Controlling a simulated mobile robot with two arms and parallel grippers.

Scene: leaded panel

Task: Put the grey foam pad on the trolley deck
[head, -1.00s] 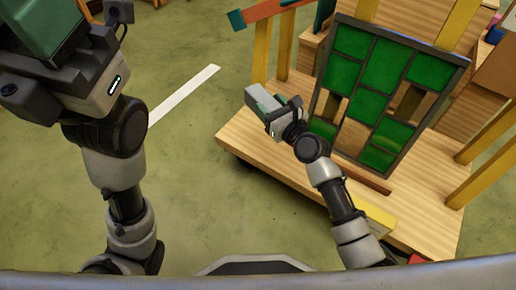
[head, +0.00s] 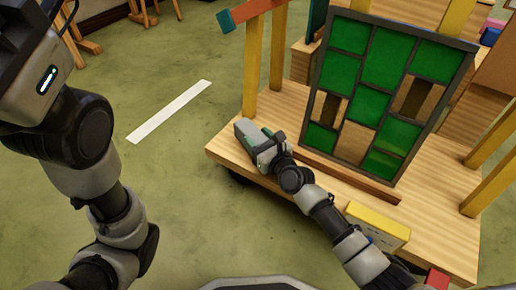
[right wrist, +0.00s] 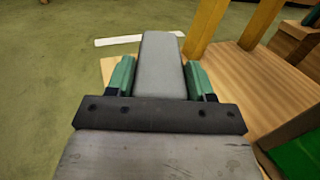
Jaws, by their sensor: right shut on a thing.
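The grey foam pad (right wrist: 160,65) is held between the green fingers of my right gripper (right wrist: 161,78), pointing away from the wrist. In the head view the pad (head: 245,129) shows partly beyond my right gripper (head: 262,142), over the left end of the wooden trolley deck (head: 228,152), near a yellow post. I cannot tell whether the pad touches the deck. The deck also shows below the pad in the right wrist view (right wrist: 235,85). My left arm is at the left of the head view, its fingers outside the picture.
A leaded panel (head: 368,104) with green panes leans on the deck, behind a wooden strip (head: 350,179). Yellow posts (head: 250,70) rise from the deck. A yellow block (head: 378,226) lies towards the front. A white strip (head: 168,112) lies on the open green floor.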

